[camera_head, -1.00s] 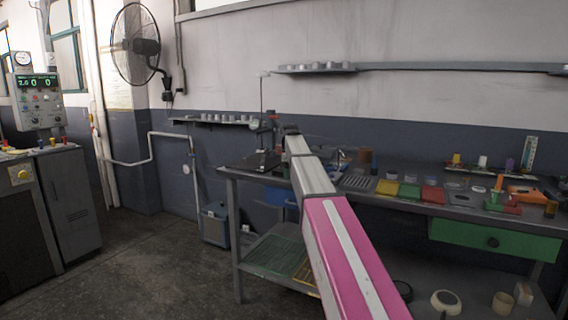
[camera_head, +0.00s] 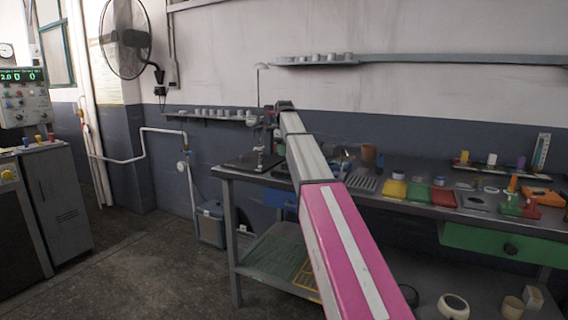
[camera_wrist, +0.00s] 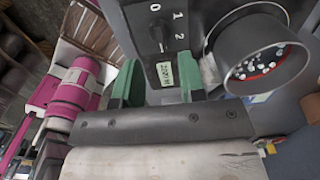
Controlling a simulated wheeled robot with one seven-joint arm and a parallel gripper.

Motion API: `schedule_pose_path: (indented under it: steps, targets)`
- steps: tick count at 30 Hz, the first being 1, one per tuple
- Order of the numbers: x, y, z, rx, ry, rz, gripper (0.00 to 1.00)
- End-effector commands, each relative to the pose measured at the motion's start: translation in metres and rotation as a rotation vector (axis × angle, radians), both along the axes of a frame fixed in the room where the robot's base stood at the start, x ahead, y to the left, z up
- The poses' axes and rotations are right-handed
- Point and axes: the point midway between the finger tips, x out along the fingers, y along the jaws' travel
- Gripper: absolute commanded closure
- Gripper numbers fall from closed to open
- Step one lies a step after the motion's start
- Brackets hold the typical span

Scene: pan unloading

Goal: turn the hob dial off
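In the wrist view, a dark hob dial (camera_wrist: 158,36) sits on a grey panel (camera_wrist: 197,14) marked 0, 1 and 2. The dial's exact setting is hard to read. My gripper (camera_wrist: 160,82) has its two green fingers apart, with nothing visible between them but the panel and its small label (camera_wrist: 165,72). The dial shows just beyond the fingertips, roughly in line with the gap, and appears untouched. In the head view, my pink and grey arm reaches toward the bench's left end; the gripper and dial cannot be made out there.
A round metal pan (camera_wrist: 262,58) holding small red and white bits is close to the right finger. In the head view, a workbench (camera_head: 412,204) carries coloured trays and small parts, with a green drawer (camera_head: 500,243) below. Open floor (camera_head: 150,270) lies to its left.

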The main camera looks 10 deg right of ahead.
Motion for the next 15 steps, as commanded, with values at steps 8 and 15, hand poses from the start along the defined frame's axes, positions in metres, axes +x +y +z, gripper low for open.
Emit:
schedule_pose_path:
  steps: [8, 15]
  targets:
    - [-0.001, 0.000, -0.043, 0.000, 0.000, 0.001, 0.63]
    - [0.000, 0.000, -0.056, -0.001, -0.001, 0.001, 0.63]
